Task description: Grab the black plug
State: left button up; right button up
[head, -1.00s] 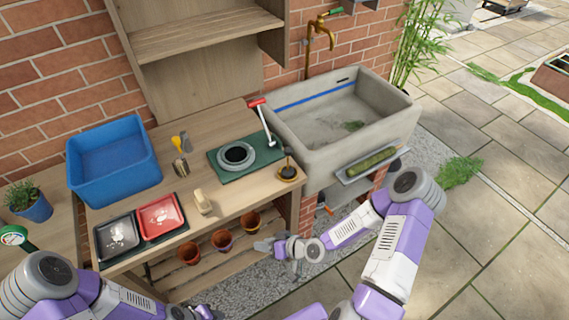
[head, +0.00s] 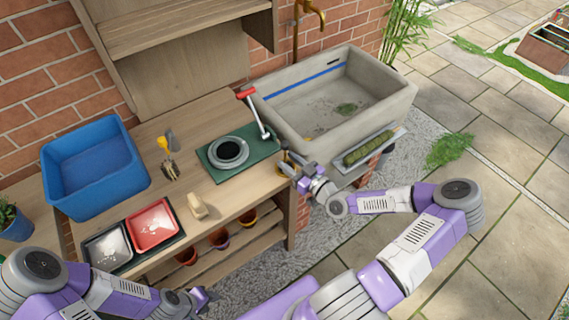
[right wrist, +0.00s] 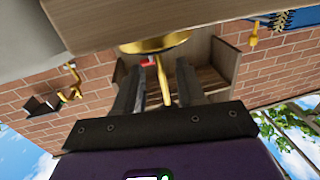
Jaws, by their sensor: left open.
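A brass dish with a thin stem (right wrist: 157,42) shows in the right wrist view. The stem hangs between my right fingers in the picture, with gaps to both. My right gripper (right wrist: 158,85) is open there, its two dark fingers apart. In the head view it is at the bench's right front corner, by the sink. My left gripper (head: 203,299) is open and empty, low in front of the bench.
The stone sink (head: 300,140) stands right of the bench, with a scrubbing brush (head: 370,149) on its front ledge. A red-handled tool (head: 254,112) lies by the grey ring (head: 229,152). A blue tub (head: 95,190), red tray (head: 153,224) and wooden block (head: 197,206) are further left.

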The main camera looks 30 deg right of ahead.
jog(key=x, duration=0.3)
jog(key=shift+a+f, duration=0.1)
jog(key=shift+f, duration=0.05)
jog(key=shift+w, duration=0.4)
grip_shut()
